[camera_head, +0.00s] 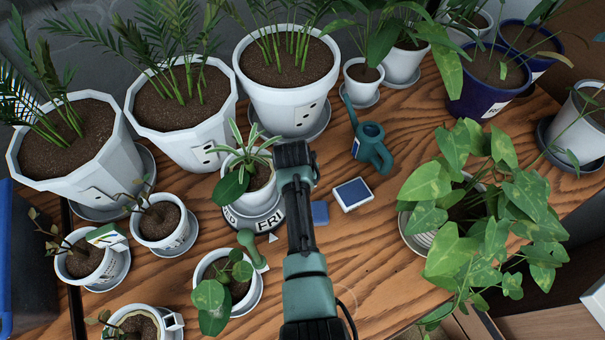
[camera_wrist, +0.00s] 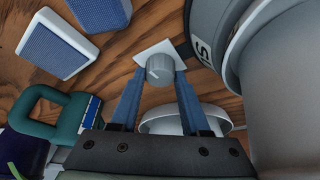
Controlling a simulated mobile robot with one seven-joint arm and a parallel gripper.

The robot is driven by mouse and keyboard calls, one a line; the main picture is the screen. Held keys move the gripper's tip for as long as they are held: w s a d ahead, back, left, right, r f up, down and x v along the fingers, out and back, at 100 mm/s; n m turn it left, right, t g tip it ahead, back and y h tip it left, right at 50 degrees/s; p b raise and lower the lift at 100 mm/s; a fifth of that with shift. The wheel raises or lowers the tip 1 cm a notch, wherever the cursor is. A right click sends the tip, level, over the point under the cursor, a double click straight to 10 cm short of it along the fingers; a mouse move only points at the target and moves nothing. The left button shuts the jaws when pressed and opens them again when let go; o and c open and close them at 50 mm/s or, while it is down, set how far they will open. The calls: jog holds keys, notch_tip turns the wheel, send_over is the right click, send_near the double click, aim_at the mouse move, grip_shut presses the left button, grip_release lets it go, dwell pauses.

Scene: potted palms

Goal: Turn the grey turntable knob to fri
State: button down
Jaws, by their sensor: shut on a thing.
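The grey knob (camera_wrist: 159,67) stands on a small white square plate (camera_wrist: 152,50) in the wrist view. A pale line marks its face. My gripper's blue fingers (camera_wrist: 160,80) are shut on the knob, one on each side. In the head view my gripper (camera_head: 295,160) hides the knob. The dark turntable (camera_head: 268,221) carries a white pot (camera_head: 258,196) with a leafy plant. Its rim shows FRI at the front, just above a white triangle (camera_head: 272,238) on the table. Part of another label shows to the left. The turntable's edge also shows in the wrist view (camera_wrist: 205,28).
A teal watering can (camera_head: 370,146), a white-framed blue pad (camera_head: 353,194) and a blue block (camera_head: 320,212) lie right of the turntable. A small potted plant (camera_head: 227,278) stands in front. Large white pots (camera_head: 290,105) crowd behind. Bare wood (camera_head: 375,260) lies right of my arm.

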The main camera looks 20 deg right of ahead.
jog(key=shift+c, duration=1.9)
grip_release()
